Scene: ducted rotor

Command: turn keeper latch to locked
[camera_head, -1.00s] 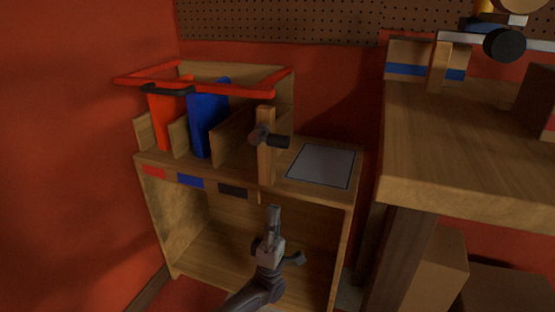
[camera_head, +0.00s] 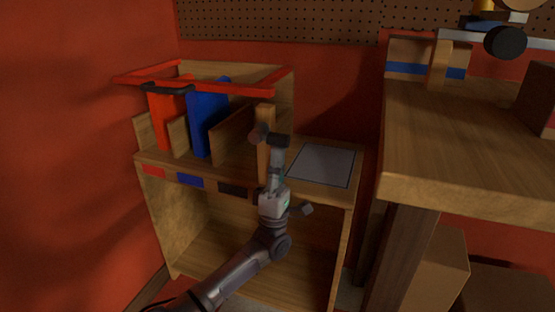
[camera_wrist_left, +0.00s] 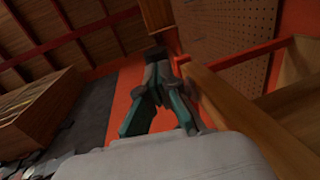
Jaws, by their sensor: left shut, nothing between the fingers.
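The keeper latch (camera_head: 259,132) is a dark round pivot with a black handle pointing right, mounted on the upright wooden post (camera_head: 264,155) at the front of the shelf unit. My left gripper (camera_head: 278,152) comes up from below and is shut and empty. Its fingertips are just under or against the black handle end; I cannot tell whether they touch. In the left wrist view the fingers (camera_wrist_left: 157,62) close together, with a dark block at their tips that may be the handle. My right gripper is not in view.
A red frame (camera_head: 205,88) runs over the slots holding a red panel (camera_head: 160,120) and a blue panel (camera_head: 208,120). A grey plate (camera_head: 322,165) lies right of the post. A wooden workbench (camera_head: 470,140) stands at the right. The lower shelf bay is open.

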